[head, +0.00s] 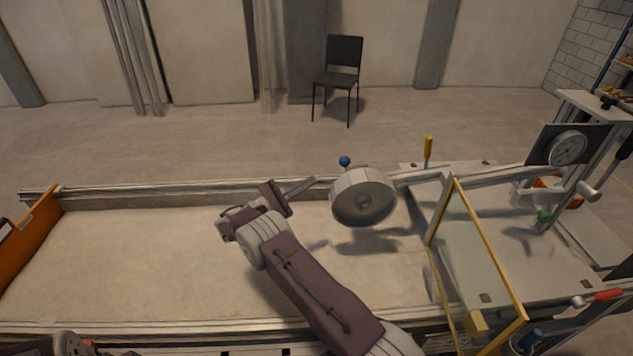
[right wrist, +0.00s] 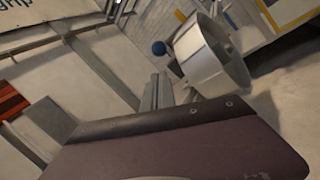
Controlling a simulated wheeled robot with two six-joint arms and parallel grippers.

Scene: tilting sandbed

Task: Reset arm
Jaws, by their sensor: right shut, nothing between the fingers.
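A round white drum (head: 363,197) hangs over the sandbed at the end of a pale arm (head: 470,177) that runs right toward a dial (head: 567,148). A blue ball knob (head: 344,161) stands beside the drum's upper left. My right gripper (head: 311,181) is shut and empty, just left of the drum and below the knob. In the right wrist view the shut fingers (right wrist: 156,92) point up toward the drum (right wrist: 212,55) and the blue knob (right wrist: 158,47). They look close to the drum, but I cannot tell whether they touch it. My left gripper is not in view.
The sandbed (head: 130,255) is flat and bare, with metal rails and an orange end board (head: 33,232). A yellow-framed clear panel (head: 486,243) stands right of the drum. A yellow handle (head: 428,147) rises from the white deck. A black chair (head: 341,70) stands behind.

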